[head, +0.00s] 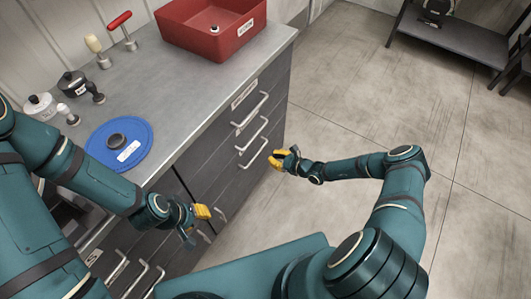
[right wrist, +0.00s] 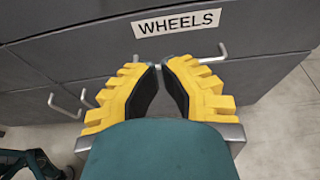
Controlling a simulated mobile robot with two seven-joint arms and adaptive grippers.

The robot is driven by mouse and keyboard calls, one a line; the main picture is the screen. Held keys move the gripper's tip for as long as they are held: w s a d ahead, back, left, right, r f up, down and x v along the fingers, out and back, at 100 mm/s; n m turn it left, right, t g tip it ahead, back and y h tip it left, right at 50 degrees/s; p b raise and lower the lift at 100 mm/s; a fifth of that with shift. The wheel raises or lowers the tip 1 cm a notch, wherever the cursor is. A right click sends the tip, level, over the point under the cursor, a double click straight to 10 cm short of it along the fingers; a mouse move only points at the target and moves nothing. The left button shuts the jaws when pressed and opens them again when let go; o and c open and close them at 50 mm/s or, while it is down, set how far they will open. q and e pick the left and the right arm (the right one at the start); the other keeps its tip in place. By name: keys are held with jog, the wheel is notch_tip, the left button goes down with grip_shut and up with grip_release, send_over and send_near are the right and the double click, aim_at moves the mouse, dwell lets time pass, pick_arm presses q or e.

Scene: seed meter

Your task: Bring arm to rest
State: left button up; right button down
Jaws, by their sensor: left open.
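My left gripper (head: 196,219) is in the head view, in front of the cabinet's drawers and below the counter edge. It has yellow fingertips and is open, with nothing seen in it. My right gripper (head: 279,158) hangs beside the right end of the drawers, over the floor side, apart from the counter top. In the right wrist view its yellow fingers with black pads (right wrist: 160,85) come together at the tips, with no object seen between them. The right arm is bent at the elbow, out over the floor.
A drawer label "WHEELS" (right wrist: 178,22) and handles lie close to my right gripper. Open floor (head: 350,115) lies right.

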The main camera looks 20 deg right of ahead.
jog(key=shift+s+d+r, duration=0.1)
jog(key=shift+s+d, duration=0.15)
jog(key=shift+s, duration=0.1)
jog(key=s+a+r+n+g, duration=0.3)
jog(key=s+a+n+g, duration=0.2)
jog(key=s+a+n, duration=0.15)
jog(key=s+a+r+n+g, duration=0.3)
jog(key=s+a+n+g, duration=0.3)
jog(key=n, duration=0.2)
jog(key=s+r+n+t+h, duration=0.1)
jog(key=s+r+n+h, duration=0.4)
jog(key=s+r+n, duration=0.3)
notch_tip(320, 180, up, 3)
jog(key=n, duration=0.4)
jog(key=shift+s+d, duration=0.15)
jog(key=shift+s, duration=0.15)
